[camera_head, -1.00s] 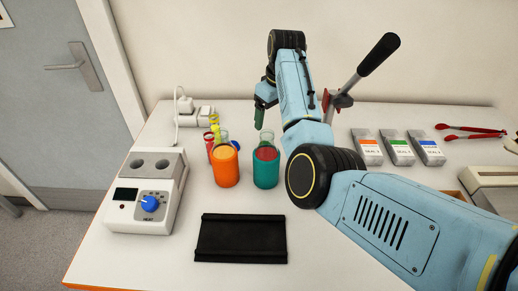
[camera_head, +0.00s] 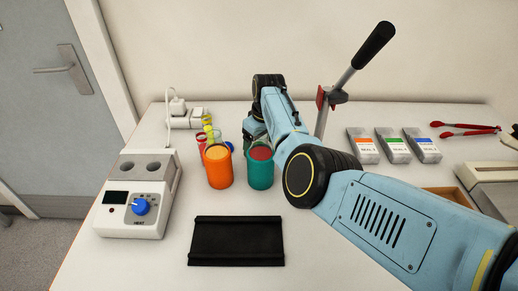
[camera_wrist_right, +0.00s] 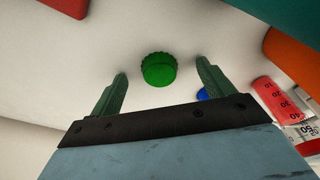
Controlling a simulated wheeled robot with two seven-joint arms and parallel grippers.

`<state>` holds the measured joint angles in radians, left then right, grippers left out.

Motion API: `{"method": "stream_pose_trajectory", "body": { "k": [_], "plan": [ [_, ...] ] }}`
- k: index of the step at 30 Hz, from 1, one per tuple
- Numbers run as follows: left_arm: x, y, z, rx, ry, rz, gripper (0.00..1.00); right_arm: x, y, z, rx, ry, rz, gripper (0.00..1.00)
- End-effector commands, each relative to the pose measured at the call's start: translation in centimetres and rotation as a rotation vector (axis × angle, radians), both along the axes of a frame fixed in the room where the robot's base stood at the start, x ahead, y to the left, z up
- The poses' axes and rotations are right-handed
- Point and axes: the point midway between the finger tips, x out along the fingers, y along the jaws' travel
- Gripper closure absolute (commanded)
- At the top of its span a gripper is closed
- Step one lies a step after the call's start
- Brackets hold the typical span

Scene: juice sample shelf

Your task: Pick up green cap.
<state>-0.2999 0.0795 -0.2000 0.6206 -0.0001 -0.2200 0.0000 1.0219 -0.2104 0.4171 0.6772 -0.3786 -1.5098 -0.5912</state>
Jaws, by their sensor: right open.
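The green cap (camera_wrist_right: 159,69) lies on the white tabletop in the right wrist view, a round ridged cap between and just beyond my two fingertips. My right gripper (camera_wrist_right: 161,70) is open, with one finger on each side of the cap and nothing held. In the head view my right gripper (camera_head: 251,130) is low at the back of the table, behind the teal cup (camera_head: 260,172). Its fingertips and the green cap are hidden there. My left gripper is not in view.
An orange cup (camera_head: 219,170) stands left of the teal one, with a blue cap (camera_wrist_right: 204,94) and a red graduated vessel (camera_wrist_right: 277,98) nearby. A lever press (camera_head: 340,93) stands to the right. A black tray (camera_head: 237,240) and heater (camera_head: 137,200) are in front and left.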

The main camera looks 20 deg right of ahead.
Motion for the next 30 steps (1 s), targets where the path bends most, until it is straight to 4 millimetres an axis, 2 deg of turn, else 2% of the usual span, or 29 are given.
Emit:
{"method": "stream_pose_trajectory", "body": {
  "k": [4, 15, 25, 30],
  "plan": [
    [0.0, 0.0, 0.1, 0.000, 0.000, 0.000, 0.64, 0.0, 0.0, 0.1, 0.000, -0.001, 0.000, 0.19],
    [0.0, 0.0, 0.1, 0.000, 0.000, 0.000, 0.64, 0.0, 0.0, 0.1, 0.000, 0.000, 0.000, 0.67],
    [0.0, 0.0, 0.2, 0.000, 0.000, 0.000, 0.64, 0.0, 0.0, 0.5, 0.000, -0.001, 0.000, 0.67],
    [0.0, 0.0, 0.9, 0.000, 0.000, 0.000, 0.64, 0.1, 0.0, 3.2, 0.000, -0.004, 0.000, 0.67]
  ]
}}
